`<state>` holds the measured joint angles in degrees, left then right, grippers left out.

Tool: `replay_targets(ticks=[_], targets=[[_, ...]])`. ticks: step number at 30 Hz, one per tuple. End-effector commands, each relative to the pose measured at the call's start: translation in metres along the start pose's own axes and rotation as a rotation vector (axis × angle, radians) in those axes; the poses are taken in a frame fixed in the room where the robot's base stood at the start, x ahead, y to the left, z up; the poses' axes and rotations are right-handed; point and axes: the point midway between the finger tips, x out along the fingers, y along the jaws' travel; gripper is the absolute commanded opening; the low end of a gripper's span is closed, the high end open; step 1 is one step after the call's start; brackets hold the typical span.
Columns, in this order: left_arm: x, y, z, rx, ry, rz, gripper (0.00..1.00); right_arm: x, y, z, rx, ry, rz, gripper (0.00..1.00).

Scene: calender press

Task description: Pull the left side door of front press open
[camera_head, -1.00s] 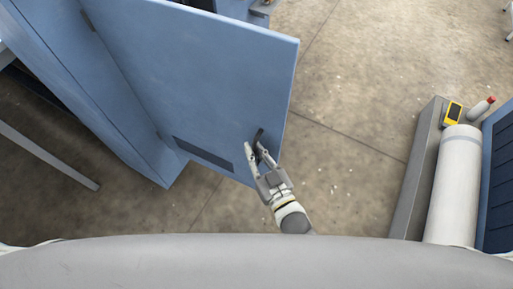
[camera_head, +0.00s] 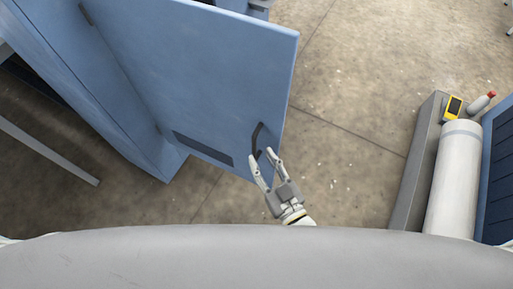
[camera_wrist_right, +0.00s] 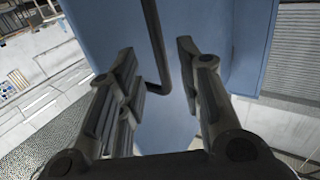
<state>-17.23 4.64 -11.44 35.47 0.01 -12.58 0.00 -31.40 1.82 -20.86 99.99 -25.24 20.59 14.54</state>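The blue door (camera_head: 200,75) of the press stands swung open, its free edge toward the right in the head view. A dark bar handle (camera_head: 256,138) is fixed near that edge. My right gripper (camera_head: 261,156) is open at the handle's near end, with its fingers spread. In the right wrist view the handle (camera_wrist_right: 155,45) runs between the two open fingers (camera_wrist_right: 158,55) and bends at its lower end. Nothing shows it gripped; contact is hard to judge. My left gripper is not in view.
The blue press body (camera_head: 95,95) stands at the left. A grey beam (camera_head: 418,165), a white roll (camera_head: 454,185) and a small yellow device (camera_head: 453,107) are at the right. The concrete floor (camera_head: 345,100) between door and roll is clear.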

Motion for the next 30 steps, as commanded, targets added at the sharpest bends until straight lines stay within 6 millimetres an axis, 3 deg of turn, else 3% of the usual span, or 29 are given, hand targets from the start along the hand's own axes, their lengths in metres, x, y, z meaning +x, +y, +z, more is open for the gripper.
replay_targets(ticks=[6, 12, 30], targets=[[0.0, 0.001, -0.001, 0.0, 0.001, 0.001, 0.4, -0.042, 0.0, 0.001, 0.0, -0.003, 0.0, 0.34], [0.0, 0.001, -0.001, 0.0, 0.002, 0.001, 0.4, -0.061, 0.0, 0.0, -0.001, 0.0, 0.001, 0.34], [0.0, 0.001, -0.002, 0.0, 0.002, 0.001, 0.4, -0.064, 0.001, 0.0, -0.001, 0.0, 0.001, 0.34]])
